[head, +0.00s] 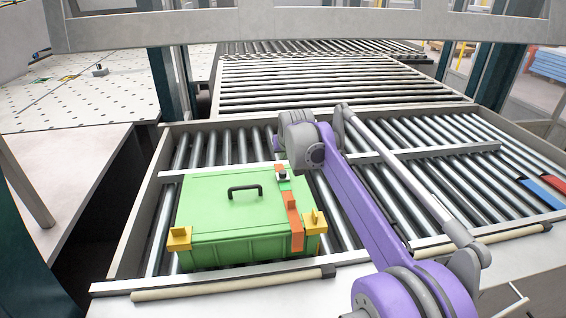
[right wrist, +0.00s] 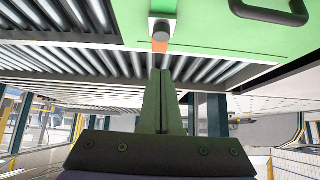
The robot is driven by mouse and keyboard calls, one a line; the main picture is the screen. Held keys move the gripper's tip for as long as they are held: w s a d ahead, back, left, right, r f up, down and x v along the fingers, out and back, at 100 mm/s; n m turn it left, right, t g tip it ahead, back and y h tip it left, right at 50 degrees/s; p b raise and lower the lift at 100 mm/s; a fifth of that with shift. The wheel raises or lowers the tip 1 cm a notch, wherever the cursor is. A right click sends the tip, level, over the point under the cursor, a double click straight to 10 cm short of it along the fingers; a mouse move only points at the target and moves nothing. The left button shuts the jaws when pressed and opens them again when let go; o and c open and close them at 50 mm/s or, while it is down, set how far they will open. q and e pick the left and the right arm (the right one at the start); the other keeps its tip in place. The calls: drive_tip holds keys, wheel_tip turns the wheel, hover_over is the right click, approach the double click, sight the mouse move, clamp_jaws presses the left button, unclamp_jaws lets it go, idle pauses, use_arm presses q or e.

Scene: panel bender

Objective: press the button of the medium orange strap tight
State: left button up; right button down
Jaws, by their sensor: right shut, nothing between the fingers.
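A green box (head: 232,215) with a lid and a black handle (head: 245,190) sits on the roller bed. An orange strap (head: 293,222) runs over its right side. At the strap's upper end is a buckle with a dark round button (head: 283,175). In the right wrist view the button (right wrist: 161,31) stands out from its pale base, with a bit of orange strap (right wrist: 160,46) below it. My right gripper (right wrist: 160,73) is shut and empty, its tips just short of the button in the picture; contact does not show. My left gripper is not in view.
Yellow corner pieces (head: 180,238) hold the box's front corners. Metal rails frame the rollers, and a crossbar (head: 425,151) runs right of my arm. Blue (head: 541,194) and red (head: 554,184) pieces lie at far right. Rollers left and behind the box are clear.

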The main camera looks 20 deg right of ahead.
drive_tip(key=v, duration=0.6)
drive_tip(key=shift+s+f, duration=0.15)
drive_tip(key=shift+s, duration=0.1)
idle(0.6)
drive_tip(key=s+a+f+n, duration=0.1)
drive_tip(key=s+a+f, duration=0.3)
drive_tip(key=s+f, duration=0.3)
drive_tip(key=s+a+f+n+g+y, duration=0.1)
drive_tip(key=s+a+f, duration=0.3)
drive_tip(key=s+f, duration=0.4)
drive_tip(key=s+a+f+n+g+y, duration=0.1)
drive_tip(key=s+a+f, duration=0.3)
drive_tip(key=s, duration=1.3)
drive_tip(key=shift+s+a+f, duration=0.1)
drive_tip(key=shift+s+f, duration=0.05)
drive_tip(key=shift+f, duration=0.75)
drive_tip(key=shift+s+a+f, duration=0.1)
drive_tip(key=shift+s+f, duration=0.05)
drive_tip(key=shift+f, duration=0.7)
